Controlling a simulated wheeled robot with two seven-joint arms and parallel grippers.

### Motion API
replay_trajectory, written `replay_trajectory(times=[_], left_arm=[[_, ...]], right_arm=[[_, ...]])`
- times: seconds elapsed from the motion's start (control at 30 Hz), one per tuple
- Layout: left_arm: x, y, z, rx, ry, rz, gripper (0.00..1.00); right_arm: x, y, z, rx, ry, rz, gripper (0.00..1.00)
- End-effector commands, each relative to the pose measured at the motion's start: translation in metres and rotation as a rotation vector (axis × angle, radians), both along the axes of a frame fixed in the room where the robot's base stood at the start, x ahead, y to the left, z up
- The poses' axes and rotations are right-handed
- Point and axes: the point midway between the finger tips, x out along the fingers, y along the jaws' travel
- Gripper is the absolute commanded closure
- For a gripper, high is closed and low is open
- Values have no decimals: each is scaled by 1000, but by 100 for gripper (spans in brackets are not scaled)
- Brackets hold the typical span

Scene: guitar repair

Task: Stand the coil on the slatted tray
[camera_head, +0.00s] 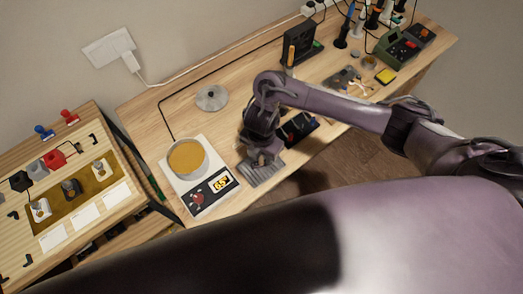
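The slatted tray (258,175) is a small grey ribbed plate on the wooden bench, right of the scale. My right gripper (263,160) points down over the tray's far part, very close to it. The fingertips are small and dark here, so I cannot tell whether they are open or shut. I cannot make out the coil for certain; the gripper may hide it. My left gripper is not in view.
A scale (213,193) with a pan of amber stuff (187,157) stands just left of the tray. A round metal lid (212,98) lies behind. A dark device (299,128) lies right of the gripper. A fixture board (72,190) is at the left.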

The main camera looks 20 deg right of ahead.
Motion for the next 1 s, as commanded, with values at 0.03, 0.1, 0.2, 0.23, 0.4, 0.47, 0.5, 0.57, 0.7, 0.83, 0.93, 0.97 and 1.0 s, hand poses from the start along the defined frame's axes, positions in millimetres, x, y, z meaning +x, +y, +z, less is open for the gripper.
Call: replay_trajectory(times=[0.03, 0.1, 0.2, 0.23, 0.4, 0.47, 0.5, 0.57, 0.7, 0.83, 0.93, 0.97, 1.0], left_arm=[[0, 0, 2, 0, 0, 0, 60], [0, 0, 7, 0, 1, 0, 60], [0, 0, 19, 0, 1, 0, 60], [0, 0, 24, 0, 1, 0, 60], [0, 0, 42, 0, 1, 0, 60], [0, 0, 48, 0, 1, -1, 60], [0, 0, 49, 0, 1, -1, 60], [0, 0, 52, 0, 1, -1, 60], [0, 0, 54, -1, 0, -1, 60], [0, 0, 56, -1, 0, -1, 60], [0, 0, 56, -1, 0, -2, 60], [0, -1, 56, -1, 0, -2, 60], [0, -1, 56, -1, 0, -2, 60]], right_arm=[[0, 0, 3, 1, -1, 0, 63], [1, 0, 11, 0, -4, 1, 63], [2, -1, 29, -1, -6, 2, 63], [2, -1, 36, -2, -7, 2, 63], [3, -1, 74, -2, -8, 4, 63], [2, -1, 87, -2, -7, 4, 63], [2, 0, 93, -1, -6, 3, 63], [2, -1, 102, -1, -6, 2, 63], [1, -1, 117, 0, -4, 2, 63], [1, 0, 123, 0, -1, 0, 63], [0, 0, 124, -1, -1, 0, 63], [0, 0, 123, 0, 0, 0, 63], [0, 0, 123, 0, 0, 0, 63]])
